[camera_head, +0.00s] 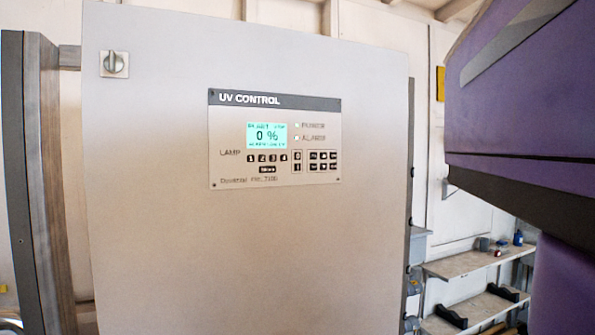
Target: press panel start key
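The control panel (228,175), headed "UV CONTROL", is on the front of a large grey cabinet (160,230). Its lit display (266,135) reads "0 %". Below the display are black number keys (267,157) and a wide black key (267,169). To their right are two stacked keys (297,162) and a block of small black keys (324,161). The key labels are mostly too small to read, so I cannot tell which is the start key. Two small lamps (297,131) sit right of the display. My gripper is not in view.
A rotary switch (114,64) is at the cabinet's upper left. A dark-edged upright post (45,180) stands left of the cabinet. Shelves (475,262) with small items are at the back right. Nothing in view covers the panel face.

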